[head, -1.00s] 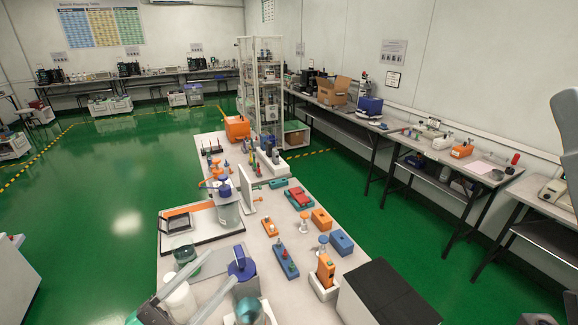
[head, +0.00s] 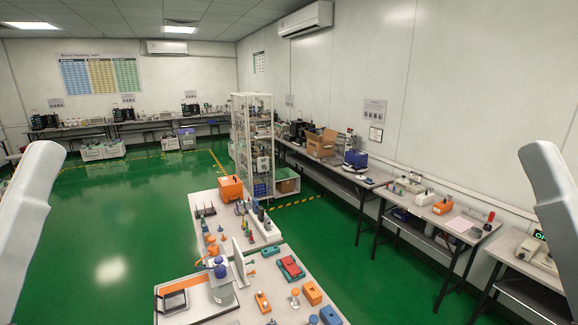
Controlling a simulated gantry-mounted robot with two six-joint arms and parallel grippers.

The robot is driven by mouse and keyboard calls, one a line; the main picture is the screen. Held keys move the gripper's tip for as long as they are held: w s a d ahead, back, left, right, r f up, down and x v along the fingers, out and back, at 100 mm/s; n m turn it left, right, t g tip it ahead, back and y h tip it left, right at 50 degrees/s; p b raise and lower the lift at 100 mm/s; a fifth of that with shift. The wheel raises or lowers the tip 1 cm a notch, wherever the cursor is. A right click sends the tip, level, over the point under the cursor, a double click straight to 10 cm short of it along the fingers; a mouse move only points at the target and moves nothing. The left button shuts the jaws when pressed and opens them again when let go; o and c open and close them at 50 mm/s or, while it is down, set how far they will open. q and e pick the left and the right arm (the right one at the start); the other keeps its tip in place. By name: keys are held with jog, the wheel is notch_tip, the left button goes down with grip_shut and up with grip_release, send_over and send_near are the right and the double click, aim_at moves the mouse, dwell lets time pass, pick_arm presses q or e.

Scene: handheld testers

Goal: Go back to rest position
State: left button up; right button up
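Both of my arms show only as pale grey links at the left and right edges of the head view. Neither gripper is in view. The handheld testers lie on the table (head: 258,291) in front of me. They include a red tester on a green base (head: 291,268), an orange tester (head: 312,292), a smaller orange one (head: 262,302) and a blue one (head: 330,315) cut off by the bottom edge. A grey container with a blue top (head: 221,281) stands near the table's left side, beside a dark-screened device (head: 175,302).
A white shelf rack (head: 252,145) stands behind the table, with an orange box (head: 230,188) in front of it. The green floor (head: 110,235) at left is clear.

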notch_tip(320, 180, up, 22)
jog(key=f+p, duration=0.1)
jog(key=p, duration=1.7)
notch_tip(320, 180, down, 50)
jog(key=b, duration=5)
jog(key=shift+b, duration=0.35)
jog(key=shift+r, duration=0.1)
